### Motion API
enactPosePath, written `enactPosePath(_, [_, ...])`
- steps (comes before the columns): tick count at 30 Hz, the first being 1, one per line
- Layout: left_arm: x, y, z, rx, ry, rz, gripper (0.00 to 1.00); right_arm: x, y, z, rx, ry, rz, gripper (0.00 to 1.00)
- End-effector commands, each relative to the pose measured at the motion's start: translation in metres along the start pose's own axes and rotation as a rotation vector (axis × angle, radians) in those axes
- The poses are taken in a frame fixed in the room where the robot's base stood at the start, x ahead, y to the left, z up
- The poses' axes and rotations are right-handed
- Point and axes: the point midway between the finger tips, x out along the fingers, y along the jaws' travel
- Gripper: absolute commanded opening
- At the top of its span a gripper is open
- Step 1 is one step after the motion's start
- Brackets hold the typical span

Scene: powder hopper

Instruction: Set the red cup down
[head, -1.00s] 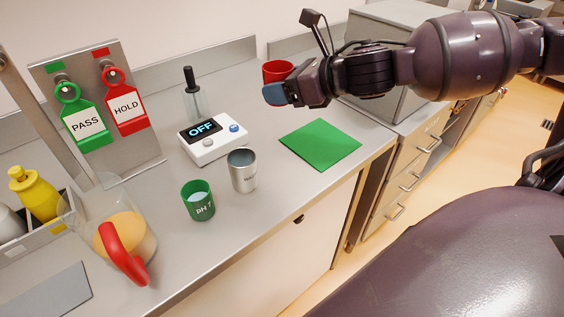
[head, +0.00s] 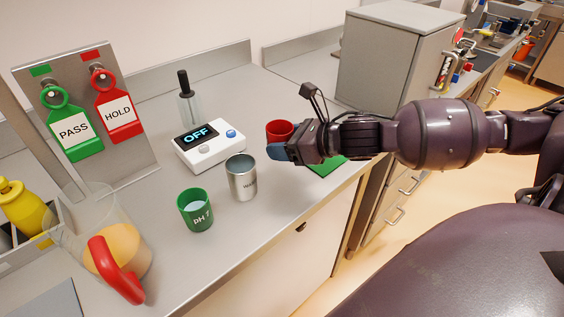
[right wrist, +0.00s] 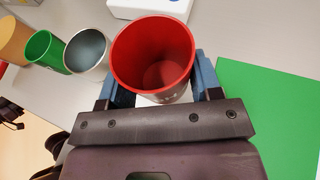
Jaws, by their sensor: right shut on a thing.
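The red cup (head: 280,130) is upright in my right gripper (head: 278,151), partly hidden behind its blue fingertip in the head view. In the right wrist view the red cup (right wrist: 153,60) sits between the blue fingers of the right gripper (right wrist: 155,92), which is shut on it. It looks empty inside. I cannot tell whether its base touches the counter. The green square mat (head: 326,167) lies on the counter, partly hidden under my right arm in the head view. In the right wrist view the green mat (right wrist: 270,110) is to the right of the cup, apart from it. My left gripper is not in view.
A steel cup (head: 241,178) and a green pH 7 cup (head: 195,211) stand left of the red cup. Behind them is a white meter reading OFF (head: 209,147). A clear jug with a red handle (head: 117,271) is at front left. PASS and HOLD tags hang at left.

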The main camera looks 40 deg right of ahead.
Motion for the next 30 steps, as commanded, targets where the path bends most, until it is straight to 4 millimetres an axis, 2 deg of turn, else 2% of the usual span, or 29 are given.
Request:
enactPosePath(3, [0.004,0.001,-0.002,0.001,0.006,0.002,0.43,0.006,0.0,-0.013,0.002,-0.001,0.002,0.34])
enactPosePath(8, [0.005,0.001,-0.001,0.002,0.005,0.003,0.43,0.008,0.0,-0.019,0.0,-0.001,0.001,0.34])
enactPosePath(17, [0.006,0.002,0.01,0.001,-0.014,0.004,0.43,0.021,0.0,-0.051,0.002,0.001,0.0,0.34])
enactPosePath(29, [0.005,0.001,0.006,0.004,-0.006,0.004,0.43,0.022,0.0,-0.054,-0.002,-0.001,0.001,0.34])
enactPosePath(30, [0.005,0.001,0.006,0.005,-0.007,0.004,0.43,0.023,0.0,-0.054,-0.001,-0.001,0.001,0.6])
